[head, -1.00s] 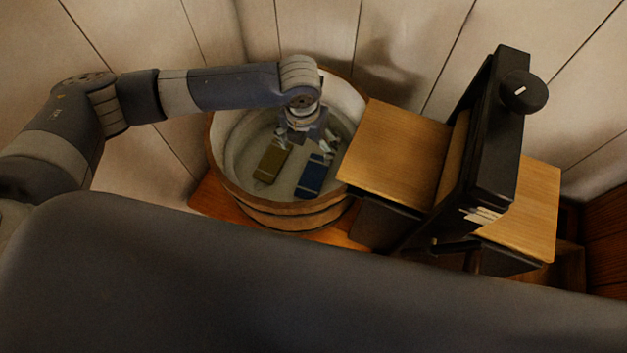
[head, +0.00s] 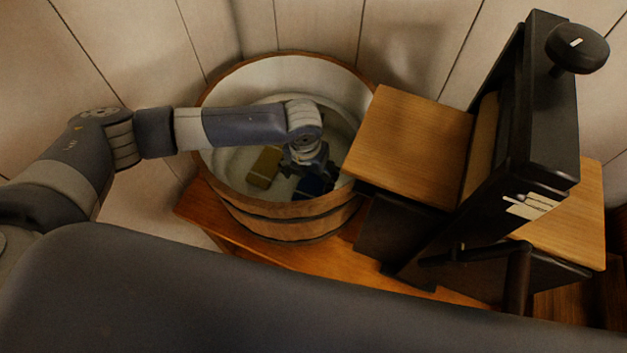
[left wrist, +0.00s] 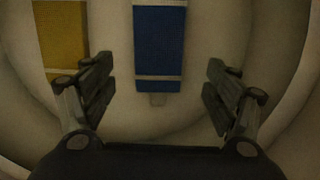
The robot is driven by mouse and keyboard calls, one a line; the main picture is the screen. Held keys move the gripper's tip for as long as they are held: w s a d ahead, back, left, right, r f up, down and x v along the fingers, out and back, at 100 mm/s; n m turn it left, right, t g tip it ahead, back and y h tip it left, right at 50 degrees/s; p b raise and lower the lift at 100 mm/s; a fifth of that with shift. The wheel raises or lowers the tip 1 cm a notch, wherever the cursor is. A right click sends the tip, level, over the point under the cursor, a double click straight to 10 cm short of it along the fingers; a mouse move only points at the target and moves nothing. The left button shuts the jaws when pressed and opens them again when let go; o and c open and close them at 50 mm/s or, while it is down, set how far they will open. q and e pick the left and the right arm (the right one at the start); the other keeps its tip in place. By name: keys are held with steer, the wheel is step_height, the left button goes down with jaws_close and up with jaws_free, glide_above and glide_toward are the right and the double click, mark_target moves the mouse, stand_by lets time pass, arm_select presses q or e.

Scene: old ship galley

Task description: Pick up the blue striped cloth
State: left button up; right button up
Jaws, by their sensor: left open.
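The blue striped cloth (left wrist: 158,45) lies folded flat on the bottom of a round wooden tub (head: 290,222). It is blue with pale stripes near its ends. In the head view the cloth (head: 312,188) is partly covered by my left gripper (head: 312,182). In the left wrist view my left gripper (left wrist: 158,100) is open and empty, its fingers apart on either side of the cloth's near end. I cannot tell how high the fingertips are above it. My right gripper is not in view.
A yellow folded cloth (left wrist: 64,35) lies left of the blue one in the tub, close to my left finger. The tub wall surrounds the gripper. A dark press with wooden boards (head: 410,145) stands right of the tub on a wooden bench (head: 290,262).

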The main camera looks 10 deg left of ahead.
mark_target(311, 184)
arm_select(q)
steer(key=shift+w+f, duration=0.2)
steer(key=shift+f, duration=0.8)
steer(key=shift+w+f, duration=0.25)
steer(key=shift+f, duration=0.7)
steer(key=shift+w+f, duration=0.2)
steer(key=shift+f, duration=0.8)
steer(key=c, duration=1.2)
